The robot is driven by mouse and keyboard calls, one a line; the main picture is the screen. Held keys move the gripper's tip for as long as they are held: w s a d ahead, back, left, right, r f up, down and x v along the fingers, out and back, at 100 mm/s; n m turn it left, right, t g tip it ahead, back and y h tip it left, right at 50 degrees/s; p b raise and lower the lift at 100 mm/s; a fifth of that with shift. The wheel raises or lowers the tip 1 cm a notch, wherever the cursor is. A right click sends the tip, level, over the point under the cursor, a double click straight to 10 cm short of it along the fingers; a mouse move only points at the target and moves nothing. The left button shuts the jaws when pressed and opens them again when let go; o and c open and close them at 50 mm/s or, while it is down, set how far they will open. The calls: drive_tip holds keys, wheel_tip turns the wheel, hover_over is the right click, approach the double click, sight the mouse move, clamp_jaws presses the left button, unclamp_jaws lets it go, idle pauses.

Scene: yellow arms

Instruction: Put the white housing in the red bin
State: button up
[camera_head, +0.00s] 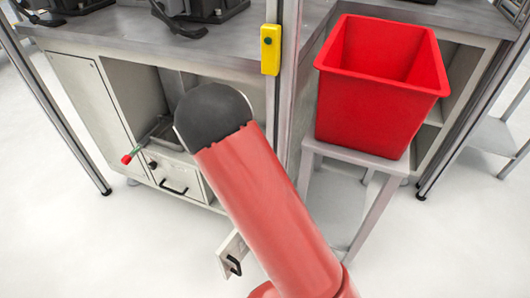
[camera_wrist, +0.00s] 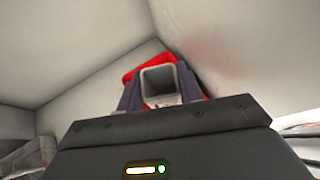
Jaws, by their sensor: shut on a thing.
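The red bin (camera_head: 362,119) is upright, open at the top and empty as far as I see, on a small grey stand at the right of the head view. In the wrist view my gripper (camera_wrist: 158,92) is shut on a hollow, square-mouthed, pale grey-white piece, the white housing (camera_wrist: 158,101), held between its two dark fingers. A red patch (camera_wrist: 133,75) shows behind the fingers; I cannot tell what it belongs to.
The grey stand (camera_head: 374,160) bears the bin. A metal workbench (camera_head: 130,36) with cabinets runs along the back. A metal post with a yellow box (camera_head: 270,50) stands left of the bin. A white drawer front (camera_head: 229,254) with a black handle is low beside my arm.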

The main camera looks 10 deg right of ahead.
wheel_tip(320, 180, down, 8)
drive_tip(key=shift+r, duration=0.1)
idle(0.4)
drive_tip(key=shift+f, duration=0.2)
drive_tip(key=o, duration=1)
drive_tip(key=shift+r, duration=0.3)
drive_tip(key=v, duration=1.2)
drive_tip(key=shift+s+f, duration=0.15)
drive_tip(key=shift+f, duration=0.1)
